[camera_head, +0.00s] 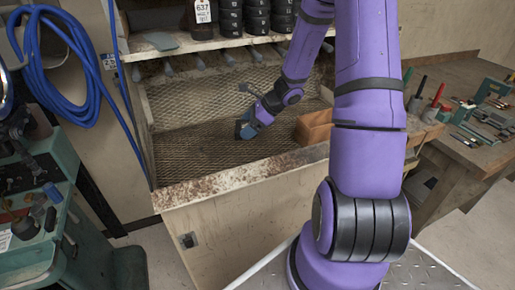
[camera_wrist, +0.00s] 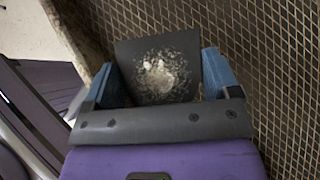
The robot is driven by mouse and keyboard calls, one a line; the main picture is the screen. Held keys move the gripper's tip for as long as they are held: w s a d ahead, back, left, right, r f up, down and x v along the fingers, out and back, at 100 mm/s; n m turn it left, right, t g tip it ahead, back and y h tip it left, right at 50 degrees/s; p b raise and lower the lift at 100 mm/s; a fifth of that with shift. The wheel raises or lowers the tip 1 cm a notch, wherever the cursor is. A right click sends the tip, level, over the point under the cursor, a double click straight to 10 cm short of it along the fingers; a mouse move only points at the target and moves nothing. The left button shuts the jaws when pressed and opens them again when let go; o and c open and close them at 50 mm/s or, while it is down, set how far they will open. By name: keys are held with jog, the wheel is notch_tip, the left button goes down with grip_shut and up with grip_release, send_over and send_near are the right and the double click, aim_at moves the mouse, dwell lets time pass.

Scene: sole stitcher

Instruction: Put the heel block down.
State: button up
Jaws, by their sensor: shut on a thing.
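The heel block (camera_wrist: 157,62) is a dark grey, square-faced piece with a pale, crusty patch on its face. It shows between the two blue fingers of my gripper (camera_wrist: 162,80) in the wrist view, and the fingers are shut on its sides. In the head view my gripper (camera_head: 245,129) is low over the wire mesh (camera_head: 190,133) inside the open wooden cabinet. The block is too small and hidden there to pick out clearly. I cannot tell whether it touches the mesh.
A brown block-like box (camera_head: 314,127) lies on the mesh to the right of my gripper. A wooden front ledge (camera_head: 235,176) borders the mesh. A shelf (camera_head: 185,46) with dark stacked items hangs above. Bare mesh lies left of my gripper. A tool bench (camera_head: 455,165) stands at right.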

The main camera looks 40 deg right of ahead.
jog(key=f, duration=0.4)
jog(key=shift+a+f, duration=0.2)
jog(key=shift+f, duration=0.2)
jog(key=shift+d+f, duration=0.1)
jog(key=shift+f, duration=2.4)
jog(key=o, duration=1)
jog(key=shift+f, duration=0.1)
jog(key=shift+c, duration=0.2)
